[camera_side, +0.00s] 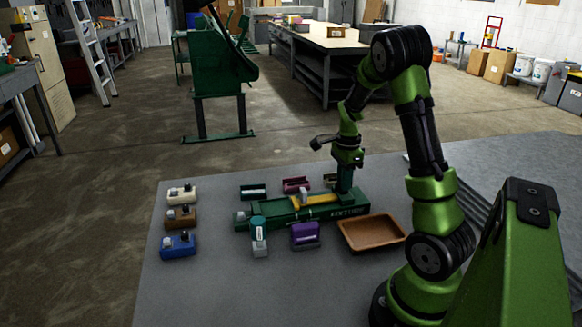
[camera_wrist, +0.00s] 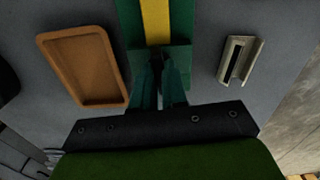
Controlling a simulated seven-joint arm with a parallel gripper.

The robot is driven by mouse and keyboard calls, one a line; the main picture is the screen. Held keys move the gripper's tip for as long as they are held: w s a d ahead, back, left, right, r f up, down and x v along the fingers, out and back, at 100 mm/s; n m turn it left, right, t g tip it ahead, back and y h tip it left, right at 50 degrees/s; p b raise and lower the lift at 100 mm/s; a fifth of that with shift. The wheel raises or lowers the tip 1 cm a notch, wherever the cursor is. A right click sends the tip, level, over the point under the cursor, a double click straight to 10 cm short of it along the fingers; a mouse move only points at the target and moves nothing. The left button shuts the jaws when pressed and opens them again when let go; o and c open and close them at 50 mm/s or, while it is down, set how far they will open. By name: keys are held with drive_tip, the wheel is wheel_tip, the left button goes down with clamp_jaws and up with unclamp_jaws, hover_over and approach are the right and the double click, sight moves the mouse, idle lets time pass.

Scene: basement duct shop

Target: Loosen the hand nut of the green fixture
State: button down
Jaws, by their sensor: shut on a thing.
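The green fixture (camera_side: 348,211) is a long, low body lying on the grey table, with a yellow bar (camera_side: 312,200) along it. The wrist view shows its green body (camera_wrist: 131,22) and the yellow bar (camera_wrist: 157,22) running away from my gripper. My gripper (camera_side: 345,186) points straight down at the fixture's right end. In the wrist view my gripper's fingers (camera_wrist: 162,88) are close together over the fixture's near end, shut on the hand nut. The fingers hide nearly all of the nut, so its turn and tightness cannot be seen.
A brown tray (camera_side: 372,234) lies right of the fixture's front. Purple (camera_side: 305,236) and teal-and-grey (camera_side: 259,237) pieces stand in front; several small pieces stand behind. White (camera_side: 181,195), brown (camera_side: 180,217) and blue (camera_side: 178,246) blocks line the left. The table's front left is clear.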

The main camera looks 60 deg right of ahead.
drive_tip(key=n, duration=0.8)
drive_tip(key=shift+n, duration=0.4)
drive_tip(key=n, duration=0.4)
drive_tip(key=shift+r, duration=0.1)
drive_tip(key=shift+n, duration=2)
drive_tip(key=c, duration=1.2)
unclamp_jaws()
drive_tip(key=shift+o, duration=0.2)
wheel_tip(320, 180, up, 17)
drive_tip(key=shift+d, duration=0.1)
